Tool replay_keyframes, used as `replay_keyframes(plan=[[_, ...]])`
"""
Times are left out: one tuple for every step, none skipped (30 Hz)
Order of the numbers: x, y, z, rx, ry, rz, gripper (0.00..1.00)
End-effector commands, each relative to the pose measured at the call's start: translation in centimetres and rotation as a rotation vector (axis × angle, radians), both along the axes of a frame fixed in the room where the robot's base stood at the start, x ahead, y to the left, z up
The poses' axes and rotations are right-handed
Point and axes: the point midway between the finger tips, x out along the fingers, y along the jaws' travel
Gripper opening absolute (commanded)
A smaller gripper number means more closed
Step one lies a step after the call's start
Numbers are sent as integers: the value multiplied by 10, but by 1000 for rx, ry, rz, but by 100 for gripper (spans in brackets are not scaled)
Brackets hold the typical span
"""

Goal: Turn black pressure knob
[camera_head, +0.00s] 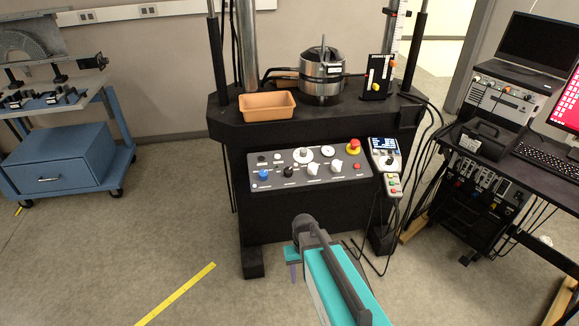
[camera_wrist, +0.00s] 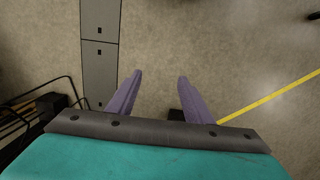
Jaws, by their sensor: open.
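A black knob (camera_head: 288,171) sits on the lower row of the grey control panel (camera_head: 350,173), on the front of the black test machine. A blue knob (camera_head: 264,175) is to its left and a white knob (camera_head: 313,169) to its right. My gripper (camera_head: 293,270) is below and in front of the panel, apart from it. In the wrist view my gripper (camera_wrist: 160,76) is open, with two purple fingers spread and only floor between them. The panel and knob do not show in the wrist view.
A red emergency button (camera_head: 353,146) is at the panel's upper right. A handheld controller (camera_head: 384,155) with cables hangs right of the panel. An orange tray (camera_head: 267,107) stands on the machine's ledge above. A desk with computers is at right.

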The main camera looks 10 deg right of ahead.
Motion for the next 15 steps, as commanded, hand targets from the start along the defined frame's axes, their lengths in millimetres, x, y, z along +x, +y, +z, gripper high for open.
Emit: replay_keyframes(plan=[[17, 0, 16, 0, -24, 1, 46], [24, 0, 24, 0, -36, 1, 46], [35, 0, 35, 0, -53, 2, 46], [43, 0, 43, 0, -65, 2, 46], [50, 0, 51, 0, -79, 2, 46], [60, 0, 62, 0, -95, 3, 46], [68, 0, 71, 0, -108, 3, 46], [75, 0, 80, 0, -120, 4, 46], [85, 0, 92, 0, -138, 4, 46], [92, 0, 101, 0, -150, 5, 46], [99, 0, 110, 0, -163, 5, 46], [108, 0, 122, 1, -179, 6, 46], [115, 0, 132, 0, -193, 6, 46], [121, 0, 142, 0, -205, 7, 46], [130, 0, 155, 0, -222, 7, 46]])
